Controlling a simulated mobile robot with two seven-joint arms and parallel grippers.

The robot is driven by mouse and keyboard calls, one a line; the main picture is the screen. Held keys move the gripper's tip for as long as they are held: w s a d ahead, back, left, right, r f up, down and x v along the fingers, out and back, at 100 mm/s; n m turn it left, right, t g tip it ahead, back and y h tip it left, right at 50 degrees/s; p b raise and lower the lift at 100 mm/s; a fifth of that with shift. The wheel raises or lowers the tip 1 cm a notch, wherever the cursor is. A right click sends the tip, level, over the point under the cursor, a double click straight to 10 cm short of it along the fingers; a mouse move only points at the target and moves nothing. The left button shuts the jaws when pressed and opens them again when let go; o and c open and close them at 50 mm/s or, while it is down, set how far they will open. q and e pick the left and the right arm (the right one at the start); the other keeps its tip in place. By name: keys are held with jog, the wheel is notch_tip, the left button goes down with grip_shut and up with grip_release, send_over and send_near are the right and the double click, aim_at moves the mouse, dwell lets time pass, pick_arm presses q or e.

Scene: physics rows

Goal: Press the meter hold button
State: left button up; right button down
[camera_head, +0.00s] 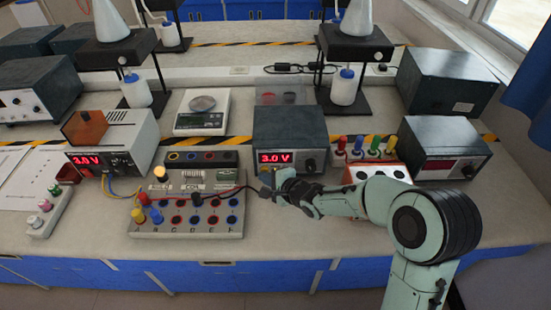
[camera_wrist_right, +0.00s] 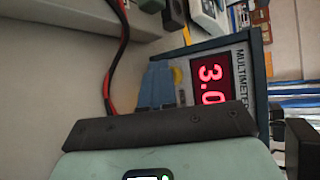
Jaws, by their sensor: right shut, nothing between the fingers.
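The multimeter (camera_head: 290,130) is a dark box at the middle of the bench. Its red display reads 3.0 V. It also shows in the right wrist view (camera_wrist_right: 212,84), turned on its side, with the word MULTIMETER on its face. My right gripper (camera_head: 272,184) is shut and empty just in front of the meter's lower face. I cannot tell whether the fingertips touch it. My left gripper is not in view.
A circuit board with sockets (camera_head: 188,215) stands left of my gripper, with a red and black lead running toward the meter. Another metered box (camera_head: 440,145) stands farther right.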

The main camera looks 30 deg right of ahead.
jog(key=shift+s, duration=0.25)
jog(key=shift+s+a+b, duration=0.3)
jog(key=shift+s+a, duration=0.25)
jog(key=shift+s, duration=0.3)
jog(key=shift+s+a+b, duration=0.25)
jog(key=shift+s+a, duration=0.25)
jog(key=shift+s, duration=0.3)
jog(key=shift+s+a+b, duration=0.3)
jog(key=shift+s+a, duration=0.25)
jog(key=shift+s, duration=0.3)
